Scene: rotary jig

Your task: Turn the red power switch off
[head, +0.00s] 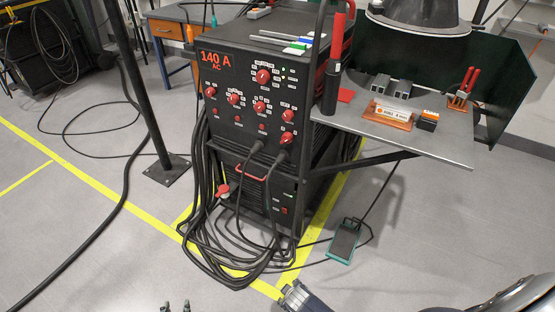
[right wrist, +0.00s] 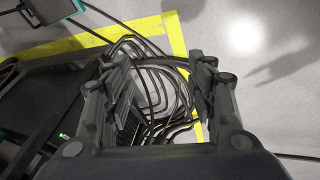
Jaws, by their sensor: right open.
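The welding machine (head: 240,110) is a black cabinet with a "140 A AC" display and several red knobs. The small red power switch (head: 284,210) is low on its front panel, right of the cables. Its on or off position is too small to tell. My right gripper (head: 288,290) is at the bottom of the head view, in front of and below the switch, apart from the machine. In the right wrist view its jaws (right wrist: 158,68) are apart and empty, with cables beyond. My left gripper (head: 175,306) shows only two separated tips at the bottom edge.
Black cables (head: 215,255) hang and coil on the floor before the machine. A green foot pedal (head: 343,243) lies to the right. A metal side table (head: 440,150) juts out above it. A black post (head: 140,85) stands left.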

